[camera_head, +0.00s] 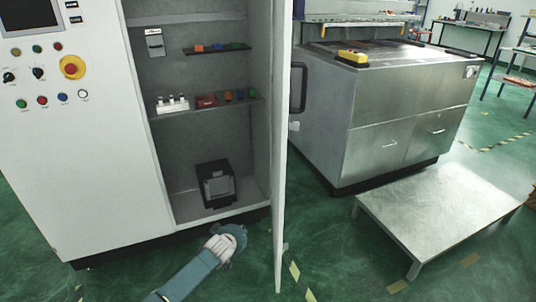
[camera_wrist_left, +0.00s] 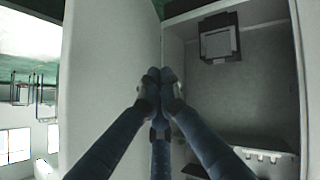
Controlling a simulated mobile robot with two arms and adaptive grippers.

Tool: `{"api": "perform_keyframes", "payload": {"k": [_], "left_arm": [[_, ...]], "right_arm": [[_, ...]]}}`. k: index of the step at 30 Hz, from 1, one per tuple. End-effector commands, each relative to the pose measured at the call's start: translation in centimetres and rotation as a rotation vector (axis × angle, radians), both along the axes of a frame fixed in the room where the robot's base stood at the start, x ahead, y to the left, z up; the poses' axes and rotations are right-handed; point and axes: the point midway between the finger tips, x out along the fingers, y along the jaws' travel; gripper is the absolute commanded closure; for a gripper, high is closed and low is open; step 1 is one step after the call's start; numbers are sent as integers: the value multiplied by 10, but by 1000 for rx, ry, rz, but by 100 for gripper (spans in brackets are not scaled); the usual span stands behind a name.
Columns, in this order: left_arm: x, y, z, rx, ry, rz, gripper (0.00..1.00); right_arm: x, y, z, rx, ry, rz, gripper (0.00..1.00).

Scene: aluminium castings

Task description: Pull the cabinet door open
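The cabinet door (camera_head: 281,150) stands wide open, seen almost edge-on at the right of the cabinet (camera_head: 90,140). Its dark handle (camera_head: 298,88) is on the outer side. My left gripper (camera_head: 236,232) is low in front of the cabinet opening, left of the door's lower part. In the left wrist view, which looks upside down, the gripper's fingers (camera_wrist_left: 156,82) come together with nothing visible between them. The door's inner face (camera_wrist_left: 110,70) is to their left and the cabinet interior to their right. My right gripper is not in view.
Shelves (camera_head: 205,108) inside the cabinet carry small coloured parts, with a black box (camera_head: 216,184) at the bottom. A metal machine (camera_head: 390,120) stands right of the door, with a low metal platform (camera_head: 445,205) before it. Green floor is clear in front.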

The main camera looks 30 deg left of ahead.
Motion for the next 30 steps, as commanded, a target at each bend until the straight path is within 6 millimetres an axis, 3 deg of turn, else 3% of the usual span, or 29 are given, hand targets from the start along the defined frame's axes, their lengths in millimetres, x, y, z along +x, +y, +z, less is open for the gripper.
{"api": "perform_keyframes", "payload": {"k": [1,3,6,9,12,15,20,30], "left_arm": [[-5,25,30,-64,-85,12,100],[-11,42,75,-185,-204,13,100],[-22,49,146,-370,-352,-17,100],[-36,37,214,-566,-456,-70,100],[-51,15,268,-749,-509,-119,100],[-64,-4,304,-892,-527,-152,100],[-72,-20,329,-1007,-532,-169,100],[-50,-28,333,-1019,-541,-170,100]], "right_arm": [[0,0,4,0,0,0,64],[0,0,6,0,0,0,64],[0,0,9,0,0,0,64],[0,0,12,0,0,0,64],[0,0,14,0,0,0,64],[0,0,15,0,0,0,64],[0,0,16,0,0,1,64],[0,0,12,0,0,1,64]]}}
